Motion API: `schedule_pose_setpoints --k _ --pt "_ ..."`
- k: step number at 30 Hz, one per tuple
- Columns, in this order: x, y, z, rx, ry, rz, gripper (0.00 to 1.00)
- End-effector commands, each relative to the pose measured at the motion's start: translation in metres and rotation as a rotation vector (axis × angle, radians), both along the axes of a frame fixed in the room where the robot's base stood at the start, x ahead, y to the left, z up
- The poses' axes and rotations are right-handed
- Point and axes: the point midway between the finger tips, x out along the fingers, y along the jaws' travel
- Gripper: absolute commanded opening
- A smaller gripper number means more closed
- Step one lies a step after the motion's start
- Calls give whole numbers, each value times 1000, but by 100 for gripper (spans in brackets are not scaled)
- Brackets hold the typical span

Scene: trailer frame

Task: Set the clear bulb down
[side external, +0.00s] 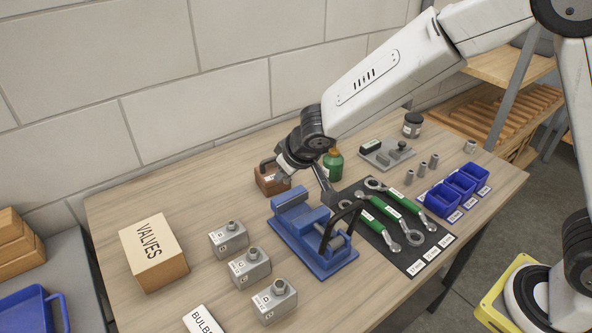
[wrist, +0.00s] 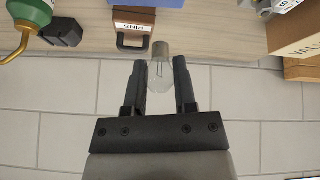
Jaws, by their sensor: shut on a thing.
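The clear bulb (wrist: 161,68) is between the two fingers of my gripper (wrist: 160,66) in the wrist view. Its glass lies between the fingers and its tan base points away from my gripper. My gripper is shut on it. In the side external view my gripper (side external: 288,162) is near the wooden PINS box (side external: 272,184), behind the blue vise. A white BULBS label (side external: 203,320) shows at the front edge of that view, partly cut off.
The blue vise (side external: 312,240) stands mid-table. Several grey valve blocks (side external: 228,240) and the VALVES box (side external: 153,252) are left. A green oil can (side external: 333,164), wrenches on a dark mat (side external: 403,258) and blue bins (side external: 442,202) are right. Bare table lies between the VALVES and PINS boxes.

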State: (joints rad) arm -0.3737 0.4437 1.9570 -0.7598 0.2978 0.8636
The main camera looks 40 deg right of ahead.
Motion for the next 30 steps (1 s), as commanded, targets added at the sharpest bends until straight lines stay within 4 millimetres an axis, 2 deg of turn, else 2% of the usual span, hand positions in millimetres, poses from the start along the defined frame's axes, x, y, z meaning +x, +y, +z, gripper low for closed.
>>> schedule_pose_setpoints --k 6,17,30 --pt "4 18 -3 3 0 -20 1" --pt "10 21 -6 4 1 -24 1" --pt "58 34 -29 3 1 -24 1"
